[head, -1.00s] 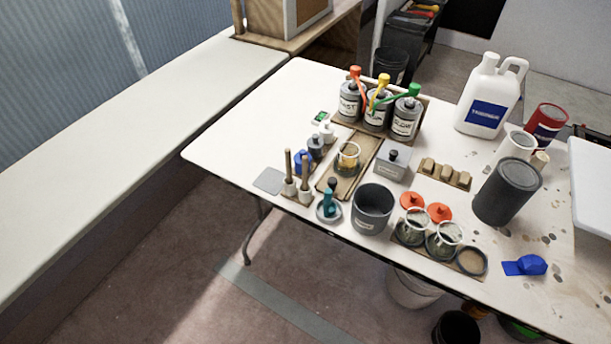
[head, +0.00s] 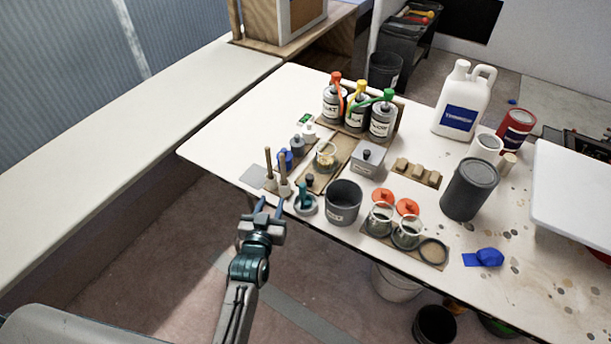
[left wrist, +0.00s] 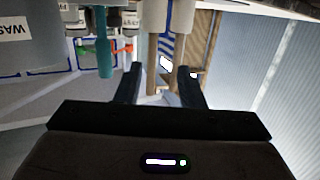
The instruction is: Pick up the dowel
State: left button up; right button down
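Two thin brown dowels stand upright in white holders at the table's near left corner. The left dowel (head: 268,160) and the right dowel (head: 283,168) are side by side; I cannot tell which one is meant. My left gripper (head: 271,206) is open and empty, in front of the table edge and nearer to me than the dowels. In the left wrist view, which looks upside down, the gripper (left wrist: 161,84) has its fingers apart. Both dowels show beyond it, one brown dowel (left wrist: 153,48) and another (left wrist: 179,50). My right gripper is not in view.
A teal-handled tool (head: 304,194) in a round dish and a dark grey pot (head: 343,203) stand right of the dowels. Small blue and grey items stand behind them. A flat grey square (head: 252,177) lies to their left. The table's far left part is clear.

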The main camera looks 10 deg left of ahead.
pick_arm(q)
jog(key=t, duration=0.1)
send_near(282, 161)
jog(key=shift+w+a+f, duration=0.1)
jog(key=shift+w, duration=5.35)
jog(key=shift+s, duration=0.1)
jog(key=shift+c, duration=0.8)
grip_shut()
